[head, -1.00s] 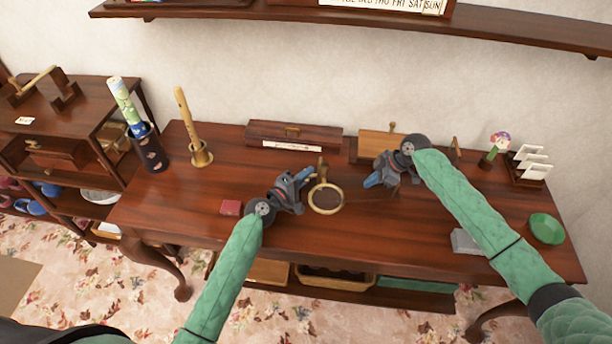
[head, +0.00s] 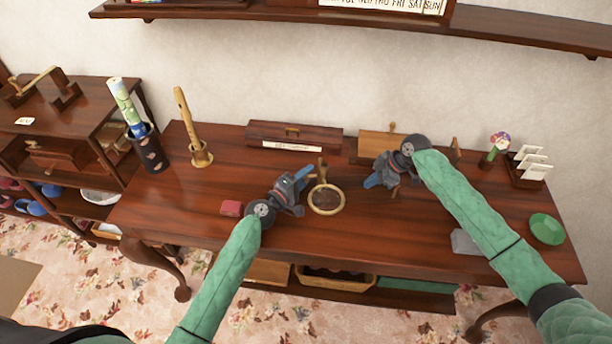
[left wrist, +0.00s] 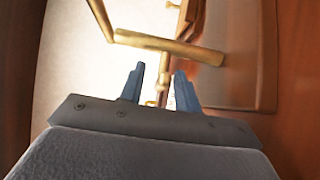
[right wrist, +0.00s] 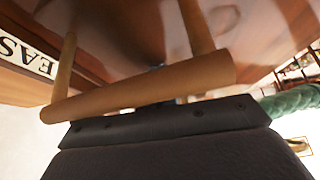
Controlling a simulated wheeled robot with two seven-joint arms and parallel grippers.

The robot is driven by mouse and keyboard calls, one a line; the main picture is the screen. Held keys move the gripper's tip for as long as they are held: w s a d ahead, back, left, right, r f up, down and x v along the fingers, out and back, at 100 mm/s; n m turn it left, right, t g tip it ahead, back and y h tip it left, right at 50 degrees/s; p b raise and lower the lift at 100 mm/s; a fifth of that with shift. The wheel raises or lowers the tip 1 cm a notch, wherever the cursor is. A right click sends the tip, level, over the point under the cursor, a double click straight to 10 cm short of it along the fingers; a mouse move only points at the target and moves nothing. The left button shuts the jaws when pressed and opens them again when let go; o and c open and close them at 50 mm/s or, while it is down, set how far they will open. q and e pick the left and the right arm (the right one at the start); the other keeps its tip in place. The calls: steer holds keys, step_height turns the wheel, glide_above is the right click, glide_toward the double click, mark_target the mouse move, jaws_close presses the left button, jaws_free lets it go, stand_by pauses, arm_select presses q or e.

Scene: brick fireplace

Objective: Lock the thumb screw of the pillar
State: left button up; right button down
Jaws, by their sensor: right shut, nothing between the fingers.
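The brass stand carries a round ring (head: 326,213) low over the table, with its short pillar (head: 321,170) rising behind. My left gripper (head: 305,176) is close on the left of the pillar. In the left wrist view, its two blue fingers (left wrist: 159,78) are apart, with a slim brass part (left wrist: 164,72) seen between them below a brass crossbar (left wrist: 172,47). I cannot tell whether they touch it, nor make out the thumb screw clearly. My right gripper (head: 371,183) is shut and empty, right of the ring; a wooden bar (right wrist: 145,91) hides most of its fingers in the right wrist view.
A long wooden box (head: 294,135) and a wooden piece (head: 378,144) stand at the back of the table (head: 190,215). A grey block (head: 464,242) and green bowl (head: 546,229) are right. The front middle is clear.

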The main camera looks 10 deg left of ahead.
arm_select(q)
steer(key=v, duration=1.2)
arm_select(e)
steer(key=shift+s+f, duration=0.1)
steer(key=shift+f, duration=0.2)
